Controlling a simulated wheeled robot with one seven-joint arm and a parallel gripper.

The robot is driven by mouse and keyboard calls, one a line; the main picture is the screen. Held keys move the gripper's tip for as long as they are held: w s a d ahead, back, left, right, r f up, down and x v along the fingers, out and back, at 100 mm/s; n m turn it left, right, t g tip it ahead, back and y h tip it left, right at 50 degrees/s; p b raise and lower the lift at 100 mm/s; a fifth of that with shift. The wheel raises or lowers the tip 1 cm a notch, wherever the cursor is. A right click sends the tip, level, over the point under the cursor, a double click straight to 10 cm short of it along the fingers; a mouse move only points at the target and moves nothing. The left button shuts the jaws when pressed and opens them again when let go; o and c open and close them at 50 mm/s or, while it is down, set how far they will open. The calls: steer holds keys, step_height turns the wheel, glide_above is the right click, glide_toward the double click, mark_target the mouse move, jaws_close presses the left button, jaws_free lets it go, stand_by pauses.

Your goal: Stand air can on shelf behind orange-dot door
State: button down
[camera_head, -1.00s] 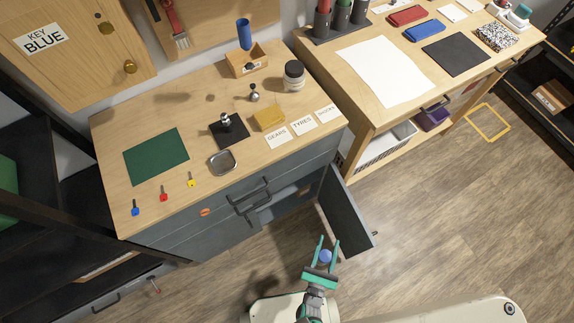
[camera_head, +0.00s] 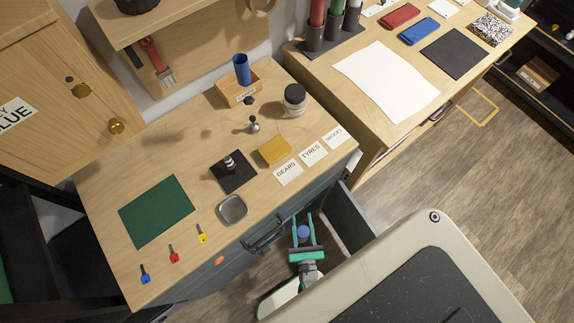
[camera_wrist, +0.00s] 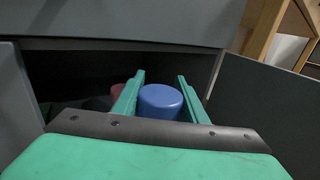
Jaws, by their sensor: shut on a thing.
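My gripper (camera_head: 303,226) is shut on a blue round-topped can (camera_head: 303,232), low in front of the grey cabinet. In the wrist view the can's blue top (camera_wrist: 161,97) shows between the green fingers, at the mouth of a dark compartment (camera_wrist: 75,72). The can looks upright; its lower part is hidden. The compartment's door (camera_head: 350,219) stands open to the right of my gripper. An orange dot (camera_head: 219,260) is on the cabinet front, left of the black handle. The shelf inside is mostly dark and hidden by my gripper.
Inside the compartment, a reddish thing (camera_wrist: 117,91) stands left of the can, with a dark shape beside it. Another grey panel (camera_wrist: 17,95) is at the left of the opening. The bench top (camera_head: 150,265) above holds keys, a metal dish and label cards.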

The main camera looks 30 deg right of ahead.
steer(key=f+x, duration=0.3)
steer(key=x, duration=1.3)
steer(key=shift+w+d+f, duration=0.15)
steer(key=shift+w+f, duration=0.05)
steer(key=shift+f, duration=0.15)
steer(key=c, duration=1.1)
jaws_free()
steer(key=v, duration=1.2)
